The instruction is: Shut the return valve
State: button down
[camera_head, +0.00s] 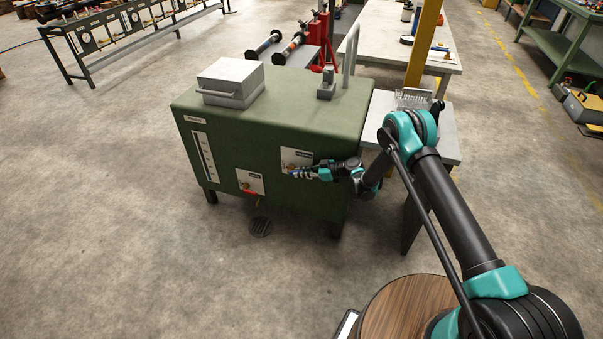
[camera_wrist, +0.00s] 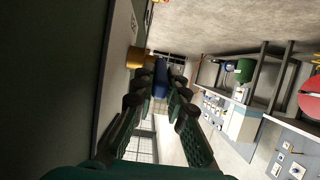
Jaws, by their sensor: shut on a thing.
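A green tank cabinet (camera_head: 290,210) carries two labelled valve plates on its front; the labels are too small to read surely. The upper right plate (camera_head: 296,154) has a brass valve with a blue handle (camera_head: 294,172). My gripper (camera_head: 304,173) reaches it from the right. In the wrist view, the blue handle (camera_wrist: 161,76) lies between the fingers of my gripper (camera_wrist: 158,90), which are shut on it. The brass valve body (camera_wrist: 135,58) shows just beyond, on the left. The lower left plate (camera_head: 251,182) has a red handle (camera_head: 250,193).
A grey box (camera_head: 230,82) and a metal fitting (camera_head: 326,84) sit on the tank top. A floor drain (camera_head: 260,227) lies in front. A grey table (camera_head: 447,140) stands close on the right, beside my arm.

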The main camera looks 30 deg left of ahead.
dwell(0.3)
jog(key=c, duration=1.5)
grip_release()
jog(key=shift+c, duration=0.2)
jog(key=shift+d, duration=0.1)
jog(key=v, duration=1.1)
jog(key=shift+w+d, duration=0.15)
jog(key=shift+d, duration=0.2)
jog(key=shift+r, duration=0.1)
